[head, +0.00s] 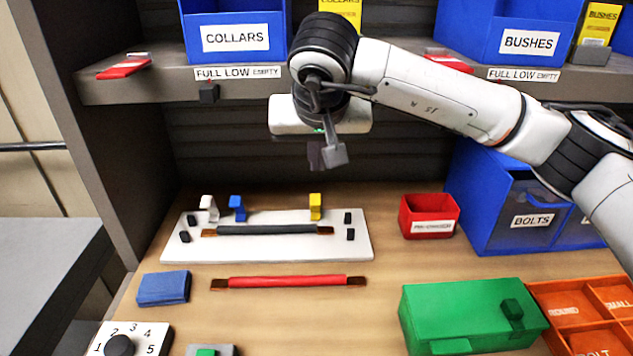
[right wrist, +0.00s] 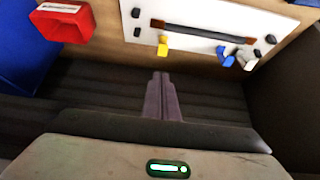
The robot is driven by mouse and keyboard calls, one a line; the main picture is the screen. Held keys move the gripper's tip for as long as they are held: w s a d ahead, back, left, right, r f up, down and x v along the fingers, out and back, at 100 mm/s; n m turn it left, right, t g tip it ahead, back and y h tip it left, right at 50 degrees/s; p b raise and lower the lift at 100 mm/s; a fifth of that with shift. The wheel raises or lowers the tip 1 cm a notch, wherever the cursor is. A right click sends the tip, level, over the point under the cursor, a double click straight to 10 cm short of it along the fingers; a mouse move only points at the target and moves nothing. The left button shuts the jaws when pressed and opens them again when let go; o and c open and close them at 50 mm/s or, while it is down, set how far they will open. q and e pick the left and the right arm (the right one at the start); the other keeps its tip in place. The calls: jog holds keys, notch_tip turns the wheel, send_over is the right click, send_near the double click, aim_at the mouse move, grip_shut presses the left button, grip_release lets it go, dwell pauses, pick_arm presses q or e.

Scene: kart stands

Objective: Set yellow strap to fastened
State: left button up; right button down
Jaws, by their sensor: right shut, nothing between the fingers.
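The yellow strap (head: 315,206) is a small upright tab at the back right of a white board (head: 350,248), behind the right part of a dark bar with brown ends (head: 270,230). The right wrist view also shows the yellow strap (right wrist: 162,46), beyond my fingertips. A blue strap (head: 237,208) and a white strap (head: 208,207) stand at the bar's left part. My right gripper (head: 328,157) is shut and empty, in the air above and behind the board, apart from the strap. Its closed fingers show in the right wrist view (right wrist: 162,78). My left gripper is not in view.
A shelf (head: 240,88) with blue bins is behind my right arm. A red box (head: 430,216) and blue bolts bin (head: 510,215) stand right of the board. A red bar (head: 288,282), blue block (head: 164,288) and green box (head: 472,315) lie in front.

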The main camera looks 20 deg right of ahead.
jog(key=p, duration=0.1)
send_over(315, 208)
jog(key=s, duration=0.1)
jog(key=f, duration=0.9)
jog(key=shift+s+f, duration=0.2)
jog(key=shift+w+f, duration=0.25)
jog(key=shift+f, duration=0.15)
jog(key=shift+a, duration=0.1)
